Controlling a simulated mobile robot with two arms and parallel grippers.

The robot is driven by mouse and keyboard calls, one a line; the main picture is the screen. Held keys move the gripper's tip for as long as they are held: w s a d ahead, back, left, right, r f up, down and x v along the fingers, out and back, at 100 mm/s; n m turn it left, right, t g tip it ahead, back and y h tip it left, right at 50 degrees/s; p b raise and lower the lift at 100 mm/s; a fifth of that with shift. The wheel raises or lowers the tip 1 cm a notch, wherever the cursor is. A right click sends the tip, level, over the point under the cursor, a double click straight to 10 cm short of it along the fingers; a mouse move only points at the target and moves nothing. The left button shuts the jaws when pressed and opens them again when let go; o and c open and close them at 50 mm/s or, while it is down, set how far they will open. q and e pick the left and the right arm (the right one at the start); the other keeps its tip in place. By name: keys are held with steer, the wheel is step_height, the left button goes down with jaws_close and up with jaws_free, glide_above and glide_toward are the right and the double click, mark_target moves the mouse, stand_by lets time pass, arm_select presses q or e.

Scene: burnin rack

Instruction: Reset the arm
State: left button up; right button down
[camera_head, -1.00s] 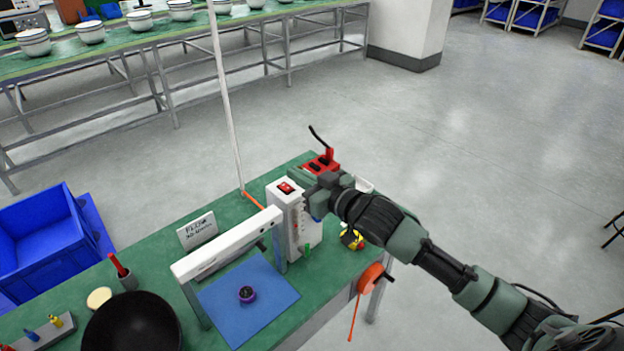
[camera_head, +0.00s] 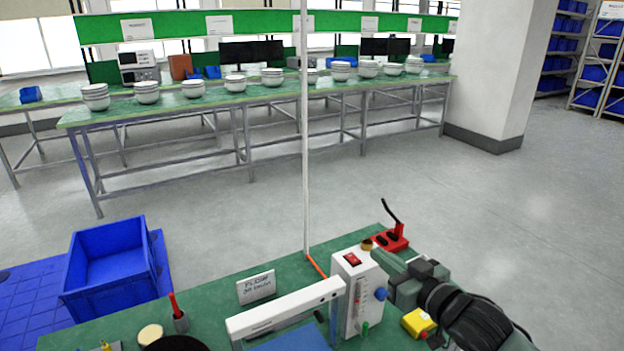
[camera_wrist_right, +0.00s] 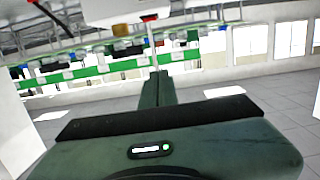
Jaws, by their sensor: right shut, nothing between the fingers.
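My right arm comes in from the lower right in the head view. Its green-grey gripper (camera_head: 384,258) is beside and just behind the white box with the red switch, at the table's right side. The wrist view shows the two fingers (camera_wrist_right: 157,76) together, with nothing held between them. The gripper points away from me, roughly level. My left arm and gripper are not in view.
The white box (camera_head: 350,288) and a red stand (camera_head: 392,240) with a black lever are close to my right gripper. A yellow object (camera_head: 418,322) lies below it. A thin white pole (camera_head: 305,150) rises behind the green table (camera_head: 215,298). A blue crate (camera_head: 110,265) stands left.

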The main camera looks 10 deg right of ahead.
steer(key=s+a+f+m+g+h, duration=0.1)
steer(key=s+f+g+h, duration=0.15)
steer(key=s+f, duration=0.45)
steer(key=s+a+f+g+h, duration=0.1)
steer(key=s+a+f+g, duration=0.15)
steer(key=s+f, duration=0.4)
steer(key=s+f+g+h, duration=0.1)
steer(key=s+f+g, duration=0.35)
steer(key=s, duration=0.45)
steer(key=s+f+g+h, duration=0.1)
steer(key=s+f+g, duration=0.2)
steer(key=s+f, duration=0.45)
steer(key=s+f+b, duration=0.2)
steer(key=s+f, duration=0.1)
steer(key=f, duration=2.2)
steer(key=s+d+f+g, duration=0.1)
steer(key=s+d+f, duration=0.1)
steer(key=s+f, duration=0.6)
steer(key=s+d+f+g+b, duration=0.1)
steer(key=s+f, duration=0.8)
steer(key=f, duration=0.1)
steer(key=shift+d+f, duration=0.3)
steer(key=shift+d, duration=0.1)
